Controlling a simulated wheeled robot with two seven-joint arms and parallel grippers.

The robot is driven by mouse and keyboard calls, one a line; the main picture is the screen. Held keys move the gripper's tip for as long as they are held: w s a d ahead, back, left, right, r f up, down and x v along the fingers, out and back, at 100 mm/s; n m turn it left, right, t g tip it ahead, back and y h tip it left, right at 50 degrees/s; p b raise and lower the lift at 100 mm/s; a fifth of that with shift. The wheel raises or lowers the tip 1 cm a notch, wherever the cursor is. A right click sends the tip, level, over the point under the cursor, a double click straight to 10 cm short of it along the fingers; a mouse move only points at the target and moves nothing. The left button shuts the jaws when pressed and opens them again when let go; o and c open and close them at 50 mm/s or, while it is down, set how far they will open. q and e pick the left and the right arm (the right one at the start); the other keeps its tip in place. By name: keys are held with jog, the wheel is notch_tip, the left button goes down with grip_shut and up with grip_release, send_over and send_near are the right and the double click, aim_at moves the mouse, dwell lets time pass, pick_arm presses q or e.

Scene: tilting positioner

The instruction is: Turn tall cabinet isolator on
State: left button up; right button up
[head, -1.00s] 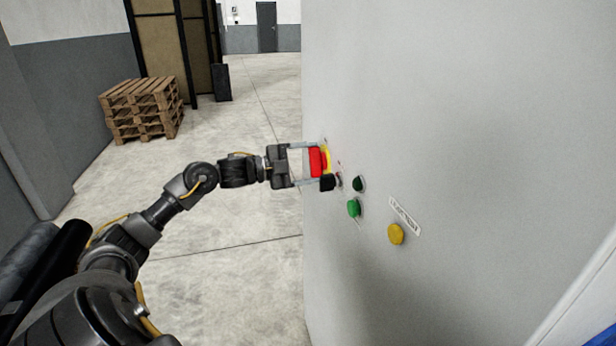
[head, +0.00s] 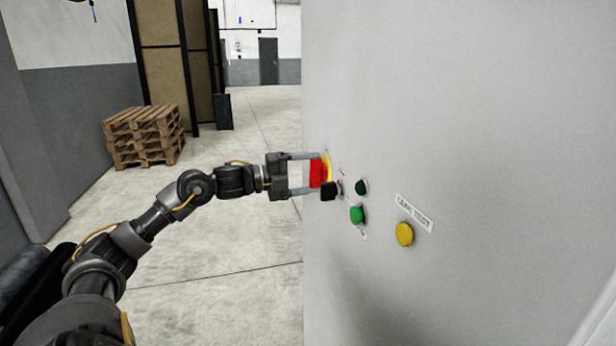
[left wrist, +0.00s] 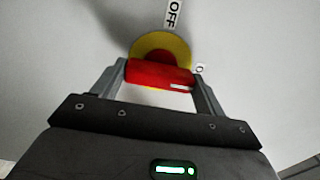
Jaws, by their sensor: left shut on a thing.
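The isolator's red handle (head: 316,173) sits on a yellow round plate (head: 328,168) on the face of the tall grey cabinet (head: 480,130). My left gripper (head: 315,172) is at the handle, with one finger on each side of it, shut on it. In the left wrist view the red handle (left wrist: 160,75) lies across between the two fingertips, in front of the yellow plate (left wrist: 160,44). An "OFF" label (left wrist: 173,14) shows above the plate and an "O" mark (left wrist: 200,68) beside it. My right gripper is not in view.
Near the handle on the cabinet are a black knob (head: 329,191), a dark green button (head: 361,187), a green button (head: 357,214) and a yellow button (head: 404,235) under a "LAMP TEST" label. Stacked pallets (head: 143,136) stand far left; the floor between is clear.

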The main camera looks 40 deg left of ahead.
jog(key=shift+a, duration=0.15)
pick_arm(q)
jog(key=o, duration=1)
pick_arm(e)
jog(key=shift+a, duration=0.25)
